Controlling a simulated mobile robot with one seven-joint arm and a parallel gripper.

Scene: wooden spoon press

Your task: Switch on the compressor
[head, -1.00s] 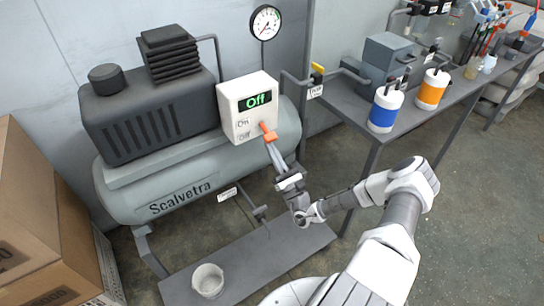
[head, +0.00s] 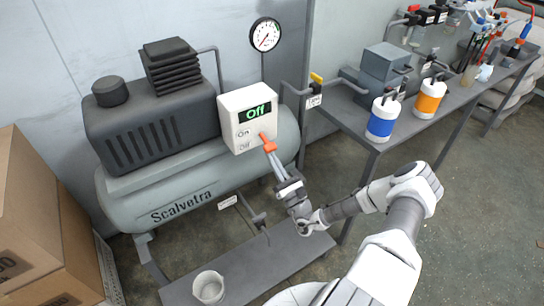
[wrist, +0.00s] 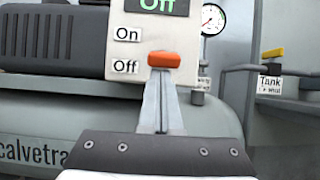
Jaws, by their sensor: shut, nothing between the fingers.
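The compressor (head: 150,198) is a grey tank with a dark motor housing on top, at the left of the head view. Its white control box (head: 249,97) has a green-lit display (head: 258,112) reading "Off". Below it are the labels "On" (wrist: 127,34) and "Off" (wrist: 125,67). An orange switch (head: 262,136) is beside the labels. My gripper (head: 270,147) is shut, its orange fingertips right at the switch. In the wrist view my gripper (wrist: 164,60) is level with the "Off" label and hides the switch; contact cannot be told.
A pressure gauge (head: 266,34) stands behind the box. A yellow-handled valve (head: 316,78) and a bench (head: 352,125) with blue and orange canisters are to the right. Cardboard boxes (head: 28,215) stand at the left. A white cup (head: 208,287) sits on the low platform.

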